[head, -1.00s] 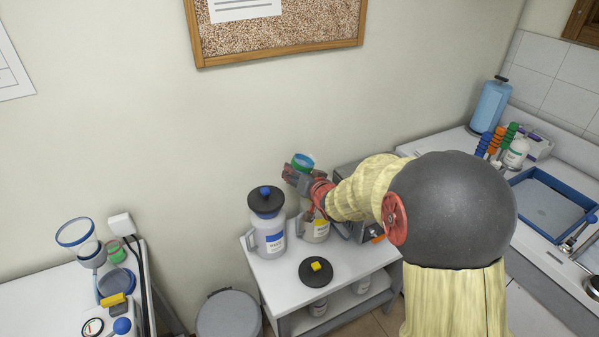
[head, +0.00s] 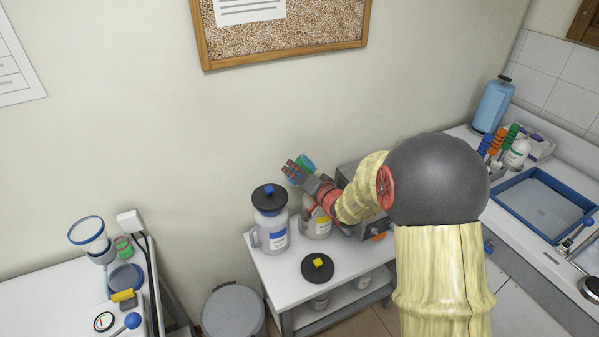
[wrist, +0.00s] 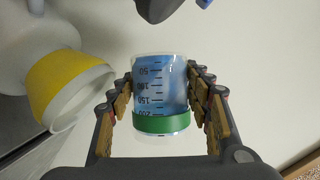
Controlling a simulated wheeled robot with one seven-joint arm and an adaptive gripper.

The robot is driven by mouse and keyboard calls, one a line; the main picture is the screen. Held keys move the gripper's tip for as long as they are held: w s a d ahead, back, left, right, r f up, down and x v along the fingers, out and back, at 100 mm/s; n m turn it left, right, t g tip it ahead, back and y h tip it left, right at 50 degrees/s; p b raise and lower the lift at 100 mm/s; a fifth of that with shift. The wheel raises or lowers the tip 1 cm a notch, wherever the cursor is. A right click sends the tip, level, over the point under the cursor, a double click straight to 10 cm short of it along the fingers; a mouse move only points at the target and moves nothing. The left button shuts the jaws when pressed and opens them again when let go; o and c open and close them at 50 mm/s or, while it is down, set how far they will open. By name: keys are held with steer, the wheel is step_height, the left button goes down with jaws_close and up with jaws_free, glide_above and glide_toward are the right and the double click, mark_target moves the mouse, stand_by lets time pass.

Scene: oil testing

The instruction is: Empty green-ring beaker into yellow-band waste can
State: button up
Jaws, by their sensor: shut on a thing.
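The green-ring beaker (wrist: 160,92) is a clear cylinder with black volume marks, blue inside and a green ring near one end. My gripper (wrist: 163,100) is shut on its sides. In the head view the beaker (head: 306,163) shows partly behind the gripper (head: 298,172), above the yellow-band waste can (head: 319,223). In the wrist view the can (wrist: 70,85) is at the left with its open mouth beside the beaker, apart from it. The beaker is tilted relative to the can. I cannot see any liquid falling.
A blue-band can (head: 271,222) with its black lid on stands left of the waste can. A black lid with a yellow knob (head: 317,267) lies on the white table (head: 277,280). A grey box (head: 350,180) stands behind my arm. A bin (head: 233,312) is on the floor.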

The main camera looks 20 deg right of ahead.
mark_target(311, 167)
steer(key=shift+m+t+y, duration=0.3)
steer(key=shift+m+y, duration=0.2)
steer(key=shift+m, duration=0.5)
steer(key=shift+r+m+t+y+b, duration=0.15)
steer(key=shift+m+t+y+b, duration=0.2)
steer(key=shift+m+b, duration=0.4)
steer(key=shift+d+r+m+t+p, duration=0.1)
steer(key=shift+r+m+t+p, duration=0.3)
steer(key=shift+r+m, duration=0.3)
steer(key=shift+d+r+m+t+y+p, duration=0.3)
steer(key=shift+r+m+p, duration=0.2)
steer(key=shift+m+p, duration=0.45)
steer(key=shift+s+d+r+m+t+p, duration=0.15)
steer(key=shift+d+r+m+t, duration=0.15)
steer(key=shift+m, duration=0.45)
steer(key=shift+d+r+m+t+p, duration=0.15)
steer(key=shift+d+r+m+t, duration=0.15)
steer(key=shift+m, duration=0.4)
steer(key=shift+s+d+r+m+t+p, duration=0.1)
steer(key=shift+d+r+m+t+p, duration=0.15)
steer(key=shift+m, duration=0.5)
steer(key=shift+r, duration=0.15)
